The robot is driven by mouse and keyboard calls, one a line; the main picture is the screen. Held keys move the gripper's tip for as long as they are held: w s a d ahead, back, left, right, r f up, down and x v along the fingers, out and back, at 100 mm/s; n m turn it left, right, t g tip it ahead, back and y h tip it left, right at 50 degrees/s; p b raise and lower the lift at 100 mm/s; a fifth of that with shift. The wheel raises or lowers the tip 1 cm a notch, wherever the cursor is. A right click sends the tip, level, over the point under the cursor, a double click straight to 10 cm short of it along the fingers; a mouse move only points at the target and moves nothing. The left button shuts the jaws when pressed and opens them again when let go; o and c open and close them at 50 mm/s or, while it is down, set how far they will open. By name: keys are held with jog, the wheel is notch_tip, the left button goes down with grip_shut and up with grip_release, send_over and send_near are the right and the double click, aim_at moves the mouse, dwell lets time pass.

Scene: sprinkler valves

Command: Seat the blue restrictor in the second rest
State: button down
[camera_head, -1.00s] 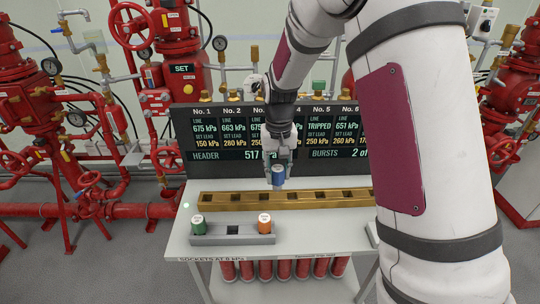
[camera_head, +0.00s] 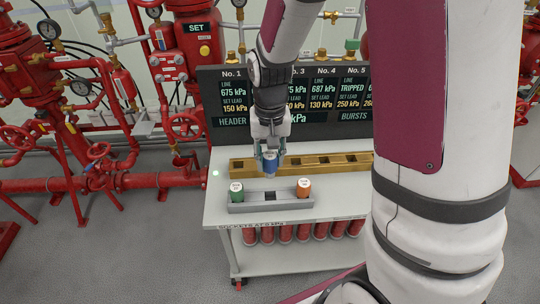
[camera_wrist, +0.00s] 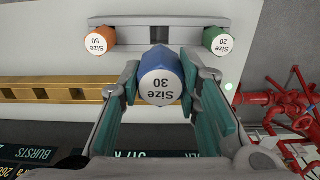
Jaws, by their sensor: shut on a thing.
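The blue restrictor (camera_head: 270,163), with a white top reading Size 30, is held by my gripper (camera_head: 270,158). It also shows in the wrist view (camera_wrist: 161,77), between the two teal finger pads. It is in the air over the table, beside the brass rail. The grey rest block (camera_head: 270,207) has an empty square middle rest (camera_head: 269,196). A green restrictor (camera_head: 236,193) marked Size 20 sits at the block's left end. An orange restrictor (camera_head: 304,187) marked Size 50 sits at its right end.
The brass rail (camera_head: 240,168) with several square sockets lies behind the grey block. A dark display board (camera_head: 231,100) stands behind the rail. The white tabletop (camera_head: 330,207) is clear to the right of the block.

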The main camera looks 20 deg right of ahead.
aim_at(270, 168)
jog(key=shift+f+b, duration=1.4)
jog(key=shift+f, duration=2.5)
jog(key=shift+f+b, duration=0.85)
jog(key=shift+f, duration=1.25)
jog(key=c, duration=1.1)
grip_release()
jog(key=shift+r, duration=0.1)
jog(key=shift+s+r+p, duration=0.1)
jog(key=shift+r+p, duration=2)
jog(key=shift+r, duration=1.9)
